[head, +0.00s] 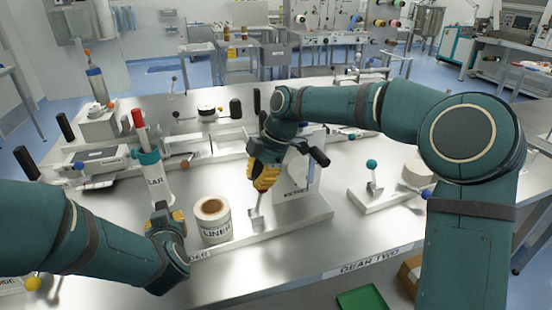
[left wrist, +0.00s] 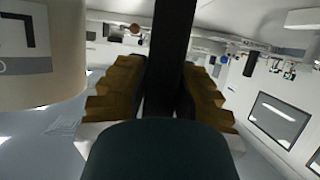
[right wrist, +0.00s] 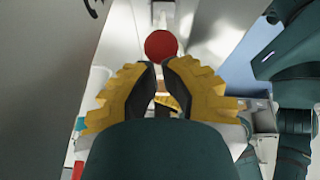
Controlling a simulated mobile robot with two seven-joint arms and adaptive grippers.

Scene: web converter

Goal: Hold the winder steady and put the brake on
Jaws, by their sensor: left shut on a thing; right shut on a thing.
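The winder base is a long metal plate (head: 300,222) at the front of the bench, partly lettered "DER", with a white roll marked LINER (head: 212,225) standing on it. My left gripper (head: 163,212) is left of the roll. In the left wrist view its fingers (left wrist: 165,85) close on a dark upright bar (left wrist: 173,40); the pale roll (left wrist: 40,55) is beside it. My right gripper (head: 263,176) is right of the roll, shut on the upper part of a metal lever (head: 258,212). The gripped part is mostly hidden. In the right wrist view, a red round knob (right wrist: 160,45) shows beyond the fingertips (right wrist: 160,75).
A small plate with a teal-knobbed lever (head: 372,172) lies to the right. Black-handled stations (head: 66,127) line the bench's back left. Bare bench shows near the front edge.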

